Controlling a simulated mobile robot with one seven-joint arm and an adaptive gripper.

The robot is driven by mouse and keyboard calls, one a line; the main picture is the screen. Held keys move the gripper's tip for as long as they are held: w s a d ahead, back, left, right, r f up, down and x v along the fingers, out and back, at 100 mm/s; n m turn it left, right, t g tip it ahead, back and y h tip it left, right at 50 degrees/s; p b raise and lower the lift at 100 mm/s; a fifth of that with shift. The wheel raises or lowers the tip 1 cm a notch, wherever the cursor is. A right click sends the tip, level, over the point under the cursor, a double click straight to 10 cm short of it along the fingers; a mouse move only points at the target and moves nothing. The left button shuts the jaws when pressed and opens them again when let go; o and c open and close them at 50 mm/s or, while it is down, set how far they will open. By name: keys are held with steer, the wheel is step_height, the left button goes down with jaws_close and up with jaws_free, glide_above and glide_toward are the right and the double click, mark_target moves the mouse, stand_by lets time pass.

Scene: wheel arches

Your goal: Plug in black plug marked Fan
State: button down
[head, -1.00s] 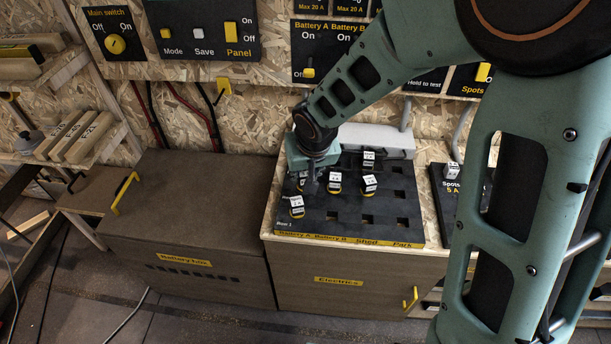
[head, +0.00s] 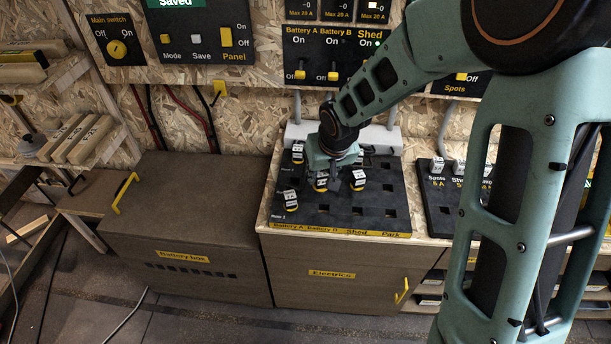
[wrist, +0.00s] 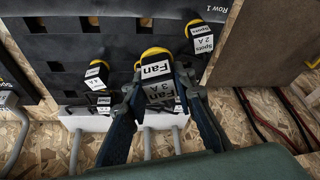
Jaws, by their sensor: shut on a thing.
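The Fan plug (wrist: 158,72) has a yellow end and a white label reading "Fan 3 A" in the wrist view. My gripper (wrist: 160,95) is shut on it, one dark finger on each side. The black socket board (head: 385,205) lies on the electrics cabinet, with rows of square holes and column labels Battery A, Battery B, Shed and Park. My gripper also shows in the head view (head: 334,184), low over the board's left half. I cannot tell whether the Fan plug sits in a hole; its lower end is hidden.
A plug marked Spots 2 A (wrist: 202,40) stands close beside the Fan plug. Other labelled plugs stand on the board, one at front left (head: 290,200) and one right of my gripper (head: 358,179). Holes at the board's right are empty. A switch panel (head: 335,55) hangs behind.

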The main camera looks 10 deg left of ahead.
steer(key=shift+w+d+f, duration=0.4)
steer(key=shift+d, duration=0.2)
step_height(320, 180, down, 6)
steer(key=b, duration=0.5)
steer(key=shift+f+b, duration=0.2)
steer(key=shift+b, duration=0.15)
steer(key=shift+f, duration=0.2)
steer(key=shift+f+b, duration=0.6)
steer(key=shift+b, duration=0.25)
steer(key=shift+f, duration=0.15)
steer(key=shift+f+b, duration=0.5)
steer(key=shift+b, duration=0.15)
steer(key=shift+f, duration=0.15)
